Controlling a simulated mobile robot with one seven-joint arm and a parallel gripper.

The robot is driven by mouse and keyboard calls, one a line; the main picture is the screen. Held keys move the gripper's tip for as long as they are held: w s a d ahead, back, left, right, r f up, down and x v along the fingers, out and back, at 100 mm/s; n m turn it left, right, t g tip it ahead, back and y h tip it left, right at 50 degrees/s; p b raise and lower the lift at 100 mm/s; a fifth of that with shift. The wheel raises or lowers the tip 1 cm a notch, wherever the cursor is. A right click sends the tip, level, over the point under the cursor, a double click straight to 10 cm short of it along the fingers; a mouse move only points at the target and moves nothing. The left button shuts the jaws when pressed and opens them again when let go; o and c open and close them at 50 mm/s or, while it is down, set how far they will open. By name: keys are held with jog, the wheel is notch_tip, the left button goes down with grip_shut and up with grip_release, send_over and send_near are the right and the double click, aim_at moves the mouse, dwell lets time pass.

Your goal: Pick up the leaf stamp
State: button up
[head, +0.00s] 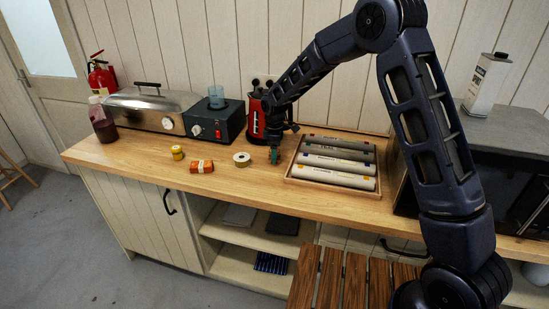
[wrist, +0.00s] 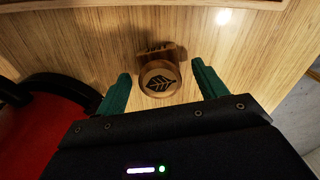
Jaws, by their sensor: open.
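The leaf stamp (wrist: 160,80) is a brown wooden piece with a dark leaf mark on its round top, and it is on the wooden counter in the wrist view. My gripper (wrist: 161,72) is open, with one green finger on either side of the stamp's round top and a visible gap on each side. In the head view my gripper (head: 274,155) points down at the counter, left of the tray of rolls. I cannot make out the stamp in the head view.
A red device (head: 256,116) stands close behind my gripper; a red shape shows at left in the wrist view (wrist: 40,130). A wooden tray (head: 290,180) of rolls is right. A tape roll (head: 241,159), an orange bundle (head: 202,166) and a yellow roll (head: 177,152) lie left.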

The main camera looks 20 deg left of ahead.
jog(key=shift+f, duration=0.95)
jog(key=c, duration=1.1)
jog(key=shift+r, duration=0.1)
